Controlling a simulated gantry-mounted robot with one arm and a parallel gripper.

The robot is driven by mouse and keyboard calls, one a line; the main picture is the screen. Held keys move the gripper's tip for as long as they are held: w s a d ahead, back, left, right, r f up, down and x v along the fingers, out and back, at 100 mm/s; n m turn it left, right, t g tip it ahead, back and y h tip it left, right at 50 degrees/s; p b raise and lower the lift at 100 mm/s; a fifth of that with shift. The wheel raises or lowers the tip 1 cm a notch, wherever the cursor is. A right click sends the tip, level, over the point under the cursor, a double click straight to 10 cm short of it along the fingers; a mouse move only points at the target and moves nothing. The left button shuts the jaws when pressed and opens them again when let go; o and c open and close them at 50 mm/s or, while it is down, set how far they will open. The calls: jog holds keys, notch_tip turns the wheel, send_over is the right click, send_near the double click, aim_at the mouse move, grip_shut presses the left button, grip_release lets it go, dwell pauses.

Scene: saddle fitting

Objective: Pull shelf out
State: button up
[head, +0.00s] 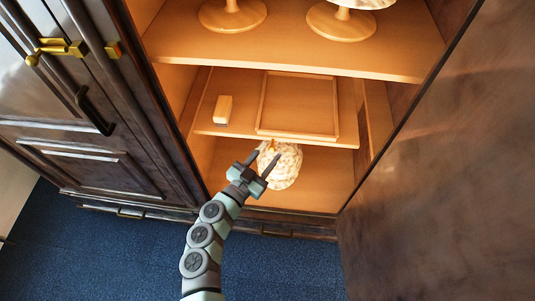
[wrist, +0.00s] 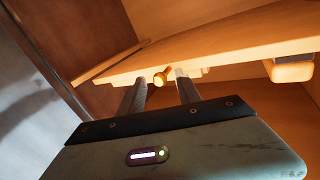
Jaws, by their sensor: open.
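The shelf (head: 243,105) is a flat wooden board inside the open cabinet, below a larger fixed shelf. A small golden knob (head: 272,146) sits at its front edge; the knob also shows in the wrist view (wrist: 162,76). My gripper (head: 262,166) is in front of the shelf, its two fingers pointing up toward the knob. In the wrist view the fingers (wrist: 160,84) are apart, with the knob appearing in the gap near their tips. No finger visibly touches it. Exact depth between tips and knob is hard to tell.
On the shelf are a small pale block (head: 223,109) and a shallow rectangular tray (head: 335,108). A round whitish patterned object (head: 287,172) stands below, behind my gripper. The upper shelf (head: 290,45) holds wooden-footed stands. An open dark door (head: 440,190) is at right; blue floor lies in front.

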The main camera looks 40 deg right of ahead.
jog(key=shift+c, duration=0.2)
grip_shut()
dwell(1.1)
